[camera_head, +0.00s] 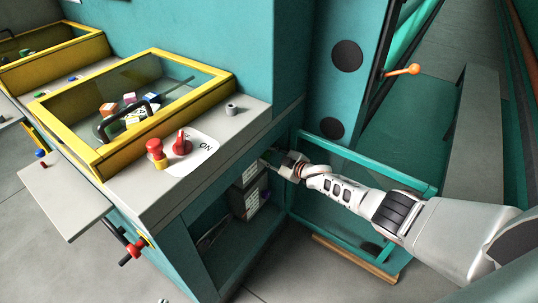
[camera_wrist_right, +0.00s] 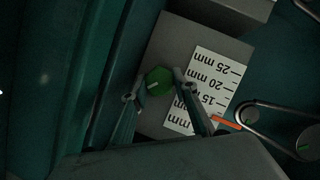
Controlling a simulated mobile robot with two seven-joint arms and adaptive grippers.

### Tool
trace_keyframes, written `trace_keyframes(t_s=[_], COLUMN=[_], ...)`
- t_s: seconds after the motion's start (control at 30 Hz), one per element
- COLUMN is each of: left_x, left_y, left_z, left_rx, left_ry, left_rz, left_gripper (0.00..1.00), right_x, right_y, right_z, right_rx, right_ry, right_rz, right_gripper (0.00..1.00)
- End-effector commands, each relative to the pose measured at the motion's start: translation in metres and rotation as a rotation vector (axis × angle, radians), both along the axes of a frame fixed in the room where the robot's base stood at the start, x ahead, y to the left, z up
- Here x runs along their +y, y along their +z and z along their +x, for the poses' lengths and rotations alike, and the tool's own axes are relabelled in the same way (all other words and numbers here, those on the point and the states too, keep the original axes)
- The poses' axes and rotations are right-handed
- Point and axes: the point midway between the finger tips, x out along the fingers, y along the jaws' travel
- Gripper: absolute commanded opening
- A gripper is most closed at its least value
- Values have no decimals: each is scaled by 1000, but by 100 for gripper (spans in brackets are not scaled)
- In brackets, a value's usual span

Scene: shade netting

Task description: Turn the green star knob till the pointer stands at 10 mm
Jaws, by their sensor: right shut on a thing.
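The green star knob (camera_wrist_right: 158,80) sits on a grey block with a white mm scale (camera_wrist_right: 218,72). My right gripper (camera_wrist_right: 157,88) has a finger on each side of it and is shut on it. The orange pointer (camera_wrist_right: 227,122) lies at the scale's edge, below the 15 mm figure. A finger covers the figure beside its tip, so I cannot tell the exact reading. In the head view my right gripper (camera_head: 274,160) reaches into the teal machine's opening, and I cannot make out the knob there. My left gripper is not in view.
A looped belt (camera_wrist_right: 275,125) runs beside the pointer. A red switch (camera_head: 181,143) and a red button (camera_head: 155,148) stand on the grey top, beside a yellow-framed box (camera_head: 75,143).

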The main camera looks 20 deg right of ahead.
Motion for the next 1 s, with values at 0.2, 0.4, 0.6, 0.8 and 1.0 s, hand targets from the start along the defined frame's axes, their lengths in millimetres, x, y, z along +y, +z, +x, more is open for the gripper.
trace_keyframes(t_s=[0.2,0.4,0.6,0.8,1.0], left_x=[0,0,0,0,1], left_y=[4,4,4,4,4], left_z=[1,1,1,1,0], left_rx=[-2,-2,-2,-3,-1], left_ry=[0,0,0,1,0], left_rz=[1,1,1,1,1], left_gripper=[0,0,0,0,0], right_x=[0,0,0,0,0], right_y=[0,0,0,0,1], right_z=[0,0,0,0,1], right_rx=[26,30,30,28,28], right_ry=[0,-1,-1,0,0], right_rz=[32,38,38,38,38], right_gripper=[7,7,7,45,45])
